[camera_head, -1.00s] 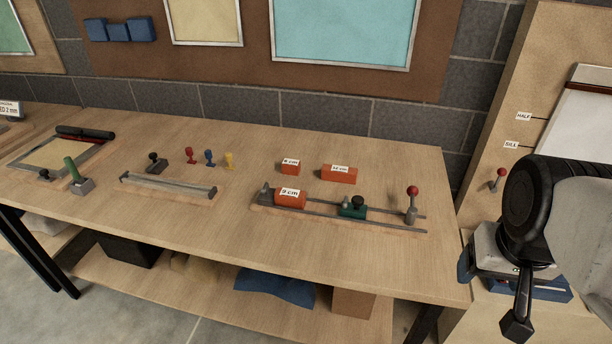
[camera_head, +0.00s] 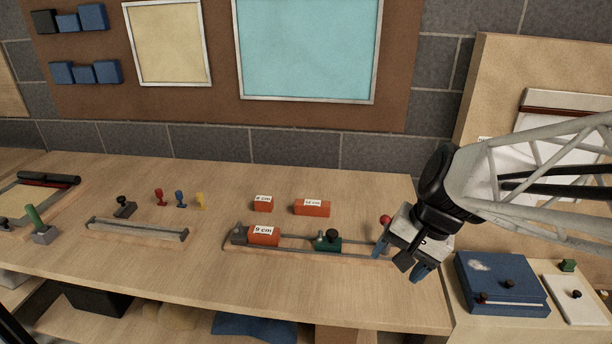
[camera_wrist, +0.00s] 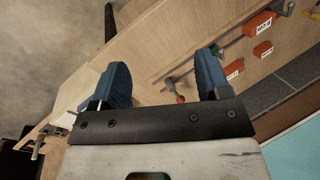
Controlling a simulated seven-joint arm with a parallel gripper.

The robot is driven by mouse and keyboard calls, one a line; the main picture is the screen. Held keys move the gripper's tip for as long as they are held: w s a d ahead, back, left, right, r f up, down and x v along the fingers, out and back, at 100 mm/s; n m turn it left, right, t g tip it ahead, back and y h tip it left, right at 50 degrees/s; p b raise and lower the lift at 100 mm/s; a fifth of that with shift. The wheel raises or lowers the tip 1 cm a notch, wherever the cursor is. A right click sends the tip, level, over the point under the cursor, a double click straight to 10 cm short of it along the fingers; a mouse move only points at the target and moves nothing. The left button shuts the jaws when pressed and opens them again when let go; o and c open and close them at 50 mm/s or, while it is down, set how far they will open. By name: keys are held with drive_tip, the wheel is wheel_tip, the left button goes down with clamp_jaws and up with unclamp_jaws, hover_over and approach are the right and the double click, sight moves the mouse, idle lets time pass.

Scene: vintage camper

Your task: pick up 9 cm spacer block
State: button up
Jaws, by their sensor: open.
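The 9 cm spacer block (camera_head: 263,239) is orange with a white label. It lies at the left end of a rail fixture (camera_head: 355,250) on the bench, against a grey end stop (camera_head: 238,234). In the wrist view the block (camera_wrist: 258,24) is at the upper right, well away from the fingers. My gripper (camera_head: 400,262) is open and empty, with blue fingers, by the fixture's right end near the red-knobbed lever (camera_head: 385,221). It is well to the right of the block. In the wrist view my gripper (camera_wrist: 165,72) has its fingers spread.
Two other orange blocks, 6 cm (camera_head: 262,206) and 12 cm (camera_head: 312,208), lie behind the fixture. A green slider with a black knob (camera_head: 328,243) sits on the rails right of the 9 cm block. Small stamps (camera_head: 180,198) stand left. The front bench strip is clear.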

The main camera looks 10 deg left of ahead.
drive_tip(key=w+a+f+m+g+y, duration=0.1)
drive_tip(key=w+a+f+m+y, duration=0.25)
drive_tip(key=w+a, duration=0.35)
drive_tip(key=w+a+f+m+g+y, duration=0.1)
drive_tip(key=w+a+f+m+y, duration=0.2)
drive_tip(key=w+a, duration=0.4)
drive_tip(key=m+t+y, duration=0.2)
drive_tip(key=m+y, duration=0.1)
drive_tip(key=m, duration=0.5)
approach(266, 230)
drive_tip(key=shift+n+x, duration=0.25)
drive_tip(key=shift+x, duration=0.8)
drive_tip(key=shift+d+f, duration=0.1)
drive_tip(key=shift+s, duration=0.1)
drive_tip(key=shift+x, duration=1.35)
drive_tip(key=shift+x, duration=2.55)
